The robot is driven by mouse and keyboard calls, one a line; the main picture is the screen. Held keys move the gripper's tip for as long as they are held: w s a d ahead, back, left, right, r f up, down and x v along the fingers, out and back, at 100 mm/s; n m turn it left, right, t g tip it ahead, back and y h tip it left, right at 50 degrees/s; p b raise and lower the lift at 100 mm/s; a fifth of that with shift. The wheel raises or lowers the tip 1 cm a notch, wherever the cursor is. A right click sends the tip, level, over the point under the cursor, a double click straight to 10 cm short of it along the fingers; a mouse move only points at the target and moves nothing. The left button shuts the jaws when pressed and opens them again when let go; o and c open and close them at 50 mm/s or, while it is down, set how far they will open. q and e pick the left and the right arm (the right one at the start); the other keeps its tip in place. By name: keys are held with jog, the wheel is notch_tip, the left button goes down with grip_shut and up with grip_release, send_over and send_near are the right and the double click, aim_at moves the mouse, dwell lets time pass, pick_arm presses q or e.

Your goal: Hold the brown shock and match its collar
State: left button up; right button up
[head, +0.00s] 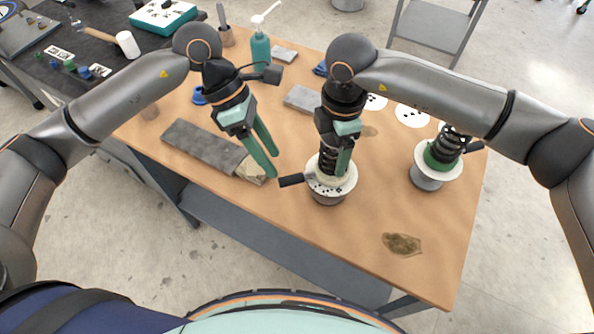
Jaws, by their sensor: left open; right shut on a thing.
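One shock (325,166), with a dark coil spring, stands upright on a round white dial with black marks (330,188) near the table's middle. A dark lever (292,180) sticks out to its left. My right gripper (340,172) comes down over this shock from above and is shut on it, hiding much of it; its collar colour is hard to tell. A second shock (452,142) with a green collar (440,155) stands on another round white stand (429,178) at the right. My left gripper (271,163) is open and empty, left of the held shock.
A long grey block (205,145) lies left of my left gripper, with a pale piece (250,170) at its end. A greenish-brown patch (402,243) lies at the front right. A teal pump bottle (260,48) and white discs (411,115) are behind. The front middle is clear.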

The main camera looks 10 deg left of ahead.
pick_arm(q)
jog(key=s+f+n+g+h, duration=0.1)
jog(key=s+n+h, duration=0.1)
jog(key=n, duration=0.3)
jog(key=m+t+h, duration=0.5)
jog(key=m+h, duration=0.3)
jog(key=m, duration=2.3)
send_near(289, 181)
jog(key=shift+n, duration=0.3)
jog(key=x, duration=0.6)
jog(key=f+x, duration=0.1)
jog(key=x, duration=0.3)
jog(key=shift+w, duration=0.3)
jog(key=shift+c, duration=0.3)
jog(key=shift+a, duration=0.1)
grip_shut()
